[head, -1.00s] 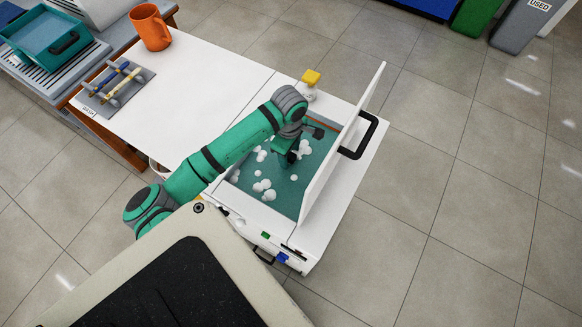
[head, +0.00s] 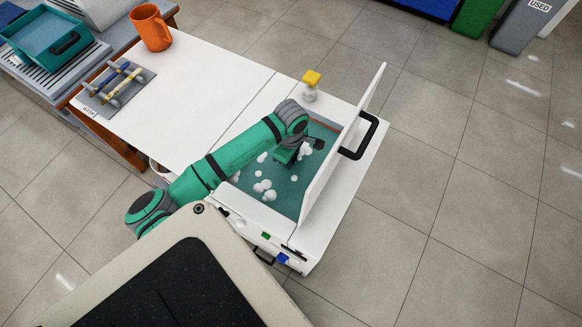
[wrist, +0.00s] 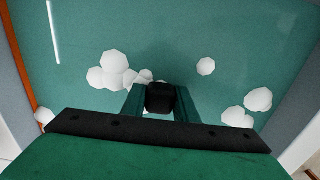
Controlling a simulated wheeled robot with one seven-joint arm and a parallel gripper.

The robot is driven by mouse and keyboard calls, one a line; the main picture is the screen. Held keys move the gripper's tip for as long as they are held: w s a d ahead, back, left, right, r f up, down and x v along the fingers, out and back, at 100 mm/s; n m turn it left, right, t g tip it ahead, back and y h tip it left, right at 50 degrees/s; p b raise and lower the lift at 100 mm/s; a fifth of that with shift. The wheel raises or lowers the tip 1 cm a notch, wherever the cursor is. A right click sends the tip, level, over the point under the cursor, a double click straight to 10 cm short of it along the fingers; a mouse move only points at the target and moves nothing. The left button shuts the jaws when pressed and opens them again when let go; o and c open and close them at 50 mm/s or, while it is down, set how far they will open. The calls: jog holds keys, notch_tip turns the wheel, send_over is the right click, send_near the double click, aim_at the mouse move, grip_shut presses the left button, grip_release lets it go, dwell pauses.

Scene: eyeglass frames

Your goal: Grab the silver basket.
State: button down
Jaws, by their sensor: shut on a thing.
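My gripper (head: 298,154) reaches down into the open white tank (head: 335,228), over teal liquid (head: 285,203) with white foam clumps. In the wrist view its two green fingers (wrist: 160,106) are closed on a black block (wrist: 160,96), which looks like a grip or handle. What the block belongs to is hidden. I cannot make out a silver basket in the liquid in either view; my arm and the foam cover part of it.
The raised white lid (head: 345,150) with a black handle stands along the tank's right side. A yellow-topped bottle (head: 311,86) stands behind. On the white table are a grey rack (head: 118,92) holding rods and an orange mug (head: 151,28). The table's middle is clear.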

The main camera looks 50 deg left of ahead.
jog(key=shift+r, duration=0.15)
notch_tip(320, 180, up, 18)
dwell(0.5)
